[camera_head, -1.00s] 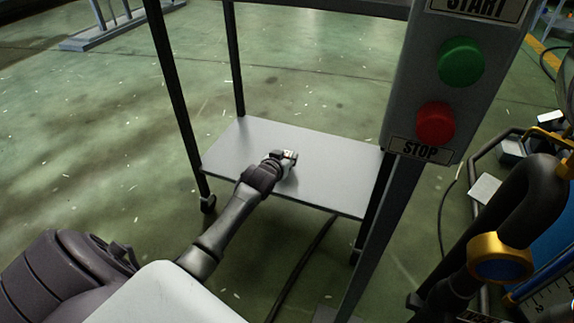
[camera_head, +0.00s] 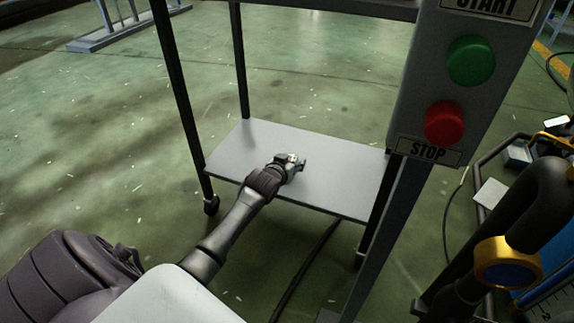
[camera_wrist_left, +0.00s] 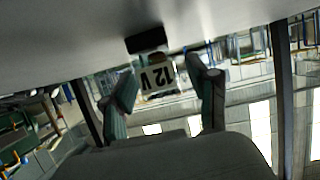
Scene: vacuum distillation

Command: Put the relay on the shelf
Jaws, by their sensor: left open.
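The relay (camera_wrist_left: 158,76) is a small block with a white "12 V" label, upside down in the left wrist view. It sits between the spread fingers of my left gripper (camera_wrist_left: 165,95), with a visible gap to the fingers. The grey shelf (camera_head: 340,181) is the lower board of a black-framed cart; it fills the top of the left wrist view. In the head view my left gripper (camera_head: 295,164) is low over the shelf's middle and open, and the relay is mostly hidden by it. Whether the relay touches the shelf is hard to tell. My right gripper is out of view.
A control post with a green START button (camera_head: 471,60) and a red STOP button (camera_head: 444,123) stands right of the cart. Black cart legs (camera_head: 178,100) rise beside the shelf. The shelf board around the gripper is clear.

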